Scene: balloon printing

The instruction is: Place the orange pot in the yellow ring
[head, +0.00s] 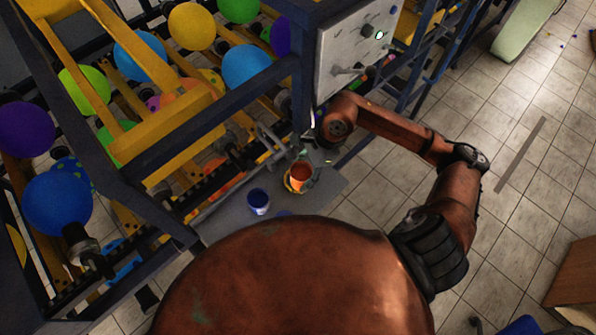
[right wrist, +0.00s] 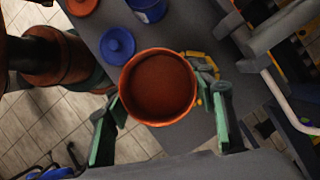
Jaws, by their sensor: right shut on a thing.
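The orange pot (head: 299,178) is over the grey shelf of the machine in the head view. In the right wrist view I look down into the open top of the pot (right wrist: 158,86). My right gripper (head: 306,168) is shut on the pot, with its green fingers (right wrist: 163,104) on either side. Part of the yellow ring (head: 288,185) shows beside the pot's lower left. The yellow ring (right wrist: 201,62) also shows past the pot's upper right rim in the wrist view. The pot hides the rest, so I cannot tell whether it sits inside. My left gripper is not in view.
A blue pot (head: 258,202) stands on the grey shelf (head: 228,215) to the left. The machine's frame and a metal handle (right wrist: 290,100) are close on the right of the wrist view.

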